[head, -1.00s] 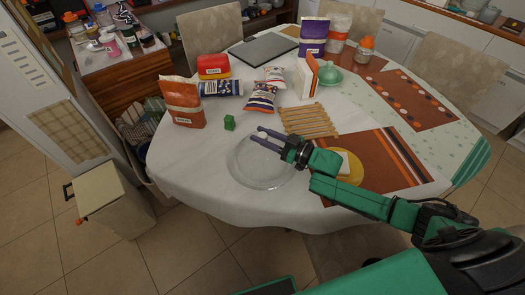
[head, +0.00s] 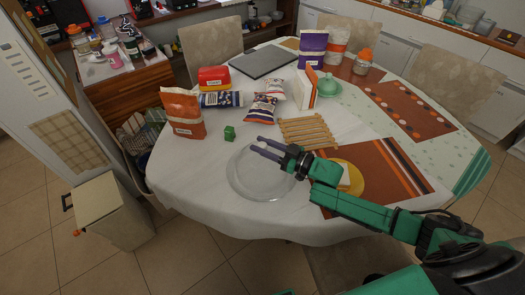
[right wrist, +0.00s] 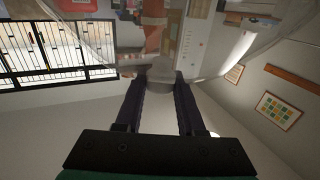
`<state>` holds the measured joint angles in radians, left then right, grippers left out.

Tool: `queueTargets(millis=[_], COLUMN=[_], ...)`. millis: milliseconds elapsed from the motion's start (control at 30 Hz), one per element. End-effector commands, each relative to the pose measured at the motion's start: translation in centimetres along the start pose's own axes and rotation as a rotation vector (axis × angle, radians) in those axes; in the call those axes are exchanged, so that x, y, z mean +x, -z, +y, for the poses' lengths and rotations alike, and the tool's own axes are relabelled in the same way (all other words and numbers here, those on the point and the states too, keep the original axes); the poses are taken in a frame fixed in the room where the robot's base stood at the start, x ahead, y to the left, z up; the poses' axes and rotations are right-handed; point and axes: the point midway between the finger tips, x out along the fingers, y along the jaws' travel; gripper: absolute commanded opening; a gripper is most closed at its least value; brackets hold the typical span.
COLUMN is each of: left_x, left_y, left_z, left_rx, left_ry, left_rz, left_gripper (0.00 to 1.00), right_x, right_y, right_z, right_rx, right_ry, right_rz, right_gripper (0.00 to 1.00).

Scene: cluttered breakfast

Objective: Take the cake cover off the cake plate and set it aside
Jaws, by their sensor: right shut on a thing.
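The clear cake cover (head: 240,183) is see-through and round, near the front edge of the white-clothed table. I cannot tell it apart from the cake plate beneath it, nor whether there is a gap between them. My right gripper (head: 258,146) reaches in from the right above the cover. In the right wrist view, the two dark fingers of the right gripper (right wrist: 160,88) stand on either side of the cover's pale knob (right wrist: 161,71) and are shut on it. The clear wall of the cover spreads beyond the knob there. My left gripper is out of view.
A wooden slatted trivet (head: 306,131) lies behind right. A yellow plate (head: 357,188) is partly hidden by my right arm. Bare cloth (head: 178,185) lies left of the cover.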

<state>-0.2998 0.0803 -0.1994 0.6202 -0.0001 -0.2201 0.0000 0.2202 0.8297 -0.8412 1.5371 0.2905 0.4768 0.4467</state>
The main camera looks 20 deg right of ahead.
Motion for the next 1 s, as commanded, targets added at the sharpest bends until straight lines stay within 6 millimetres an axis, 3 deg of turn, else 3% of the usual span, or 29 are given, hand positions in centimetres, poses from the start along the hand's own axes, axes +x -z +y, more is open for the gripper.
queueTargets(millis=[167, 400, 600, 733, 1000], left_x=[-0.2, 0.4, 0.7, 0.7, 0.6], left_y=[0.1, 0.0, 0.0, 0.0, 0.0], left_z=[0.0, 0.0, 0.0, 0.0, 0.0], left_rx=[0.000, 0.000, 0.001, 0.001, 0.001], left_ry=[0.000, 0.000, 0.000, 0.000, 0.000], left_rz=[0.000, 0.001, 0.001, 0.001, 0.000], left_gripper=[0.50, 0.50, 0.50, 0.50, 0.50], right_x=[-0.1, 0.0, 0.0, 0.0, 0.0], right_y=[3.8, 12.9, 18.1, 19.3, 19.4], right_z=[0.0, 0.0, 0.0, 0.0, 0.0], right_rx=[-0.006, -0.009, -0.007, -0.004, -0.002], right_ry=[0.001, 0.002, 0.000, 0.000, 0.000], right_rz=[0.002, 0.001, 0.000, 0.000, 0.000], right_gripper=[0.00, 0.00, 0.00, 0.00, 0.00])
